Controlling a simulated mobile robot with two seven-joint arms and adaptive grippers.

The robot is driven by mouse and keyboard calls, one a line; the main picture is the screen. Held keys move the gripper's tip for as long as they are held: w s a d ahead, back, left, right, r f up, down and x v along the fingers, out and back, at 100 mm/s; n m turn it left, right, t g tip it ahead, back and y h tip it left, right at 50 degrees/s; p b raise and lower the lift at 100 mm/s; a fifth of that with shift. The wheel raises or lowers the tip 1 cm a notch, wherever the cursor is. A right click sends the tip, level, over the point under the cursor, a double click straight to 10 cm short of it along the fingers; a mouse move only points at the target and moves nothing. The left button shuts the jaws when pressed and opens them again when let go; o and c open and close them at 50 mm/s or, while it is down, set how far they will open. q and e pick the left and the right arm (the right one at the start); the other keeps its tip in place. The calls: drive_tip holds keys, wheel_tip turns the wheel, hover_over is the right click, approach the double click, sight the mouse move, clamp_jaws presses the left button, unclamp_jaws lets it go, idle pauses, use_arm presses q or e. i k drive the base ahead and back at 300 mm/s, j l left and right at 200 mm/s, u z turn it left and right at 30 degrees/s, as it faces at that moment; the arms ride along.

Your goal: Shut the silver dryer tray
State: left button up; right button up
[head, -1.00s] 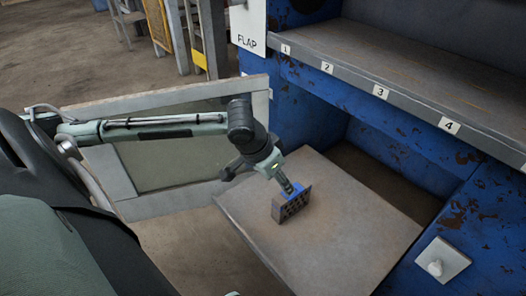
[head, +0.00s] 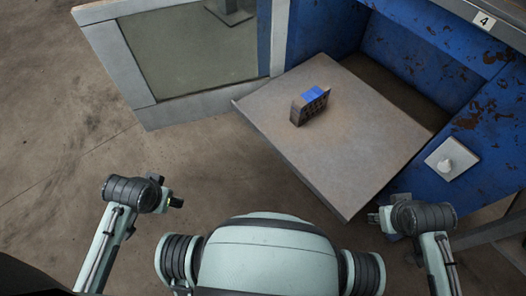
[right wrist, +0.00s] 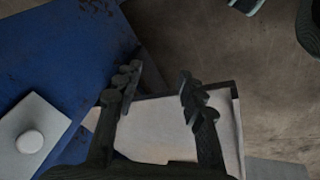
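The silver dryer tray (head: 345,140) is a flat grey slab sticking out of an opening in the blue dryer. A hollow brick (head: 309,106) with a blue top stands on it, with nothing gripping it. My left gripper (head: 178,202) is to the left of the tray, over the floor; its fingers are too small to read. My right gripper (head: 376,218) is close to the tray's near corner. In the right wrist view, the right gripper's fingers (right wrist: 160,85) are apart and empty, with the tray edge (right wrist: 170,112) beyond them; contact cannot be told.
A framed glass door (head: 185,55) stands open left of the tray. A pale plate with a round knob (head: 451,159) is on the dryer's blue front (head: 495,125), right of the opening. The floor (head: 60,130) at the left is clear.

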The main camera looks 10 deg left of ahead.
sight(346, 153)
drive_tip(key=k+j+u, duration=0.2)
drive_tip(key=k+j, duration=0.45)
drive_tip(key=k, duration=0.15)
